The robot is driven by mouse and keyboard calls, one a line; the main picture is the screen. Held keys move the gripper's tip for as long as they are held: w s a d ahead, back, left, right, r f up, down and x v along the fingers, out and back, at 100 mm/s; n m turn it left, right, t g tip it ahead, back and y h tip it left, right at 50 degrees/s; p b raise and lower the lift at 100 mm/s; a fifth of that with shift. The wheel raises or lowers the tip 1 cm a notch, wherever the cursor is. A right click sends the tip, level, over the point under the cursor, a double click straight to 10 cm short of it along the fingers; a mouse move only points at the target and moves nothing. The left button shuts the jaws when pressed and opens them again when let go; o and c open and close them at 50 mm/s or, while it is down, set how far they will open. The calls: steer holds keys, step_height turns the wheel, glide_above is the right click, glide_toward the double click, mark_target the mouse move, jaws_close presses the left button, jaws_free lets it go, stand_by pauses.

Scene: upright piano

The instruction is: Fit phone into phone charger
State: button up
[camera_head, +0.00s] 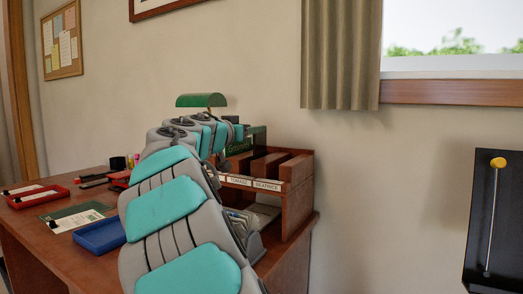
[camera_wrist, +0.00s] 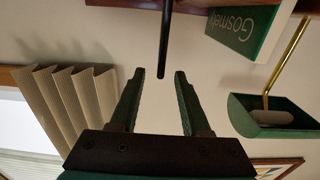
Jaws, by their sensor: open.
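My gripper (camera_wrist: 159,74) is open in the wrist view, which looks upside down. A thin dark slab (camera_wrist: 166,35) reaches in from the top edge. Its end is between the fingertips in the picture, with a gap on each side. It may be the phone seen edge-on, but I cannot tell for sure. I cannot make out the phone charger in either view.
The desk (camera_head: 35,238) carries a red tray (camera_head: 37,197), a blue tray (camera_head: 100,236) and a wooden rack (camera_head: 297,170) with name labels. A green lamp (camera_wrist: 272,115) and a green lettered box (camera_wrist: 240,30) are near my gripper. A window and curtain (camera_head: 340,55) are behind.

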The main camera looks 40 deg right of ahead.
steer(key=p+x, duration=0.1)
steer(key=x, duration=0.4)
steer(key=shift+f, duration=0.1)
jaws_close()
stand_by(1.3)
